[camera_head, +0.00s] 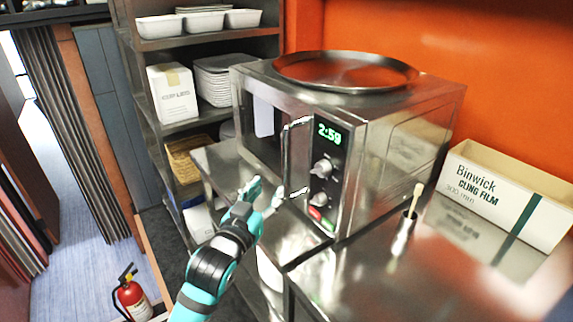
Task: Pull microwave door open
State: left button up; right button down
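The microwave (400,150) is a steel box on a steel counter, with its front facing left. Its door (262,135) looks shut. The bar handle (286,150) stands upright at the door's right edge, beside the control panel with a green clock and knobs. My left gripper (265,190) is in front of the door, near the handle's lower end. Its fingers look apart with nothing between them; I cannot tell whether one touches the handle. My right gripper is not in view.
A round steel tray (346,71) lies on top of the microwave. Shelves (178,127) with containers stand behind left. A fire extinguisher (132,296) is on the floor.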

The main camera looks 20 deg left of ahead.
aim_at(283, 169)
pick_arm(q)
jog(key=w, duration=0.3)
jog(key=w+p, duration=0.1)
jog(key=w, duration=0.3)
jog(key=w+d, duration=0.1)
jog(key=w, duration=0.3)
jog(key=shift+w, duration=0.15)
grip_shut()
jog(key=shift+f, duration=0.15)
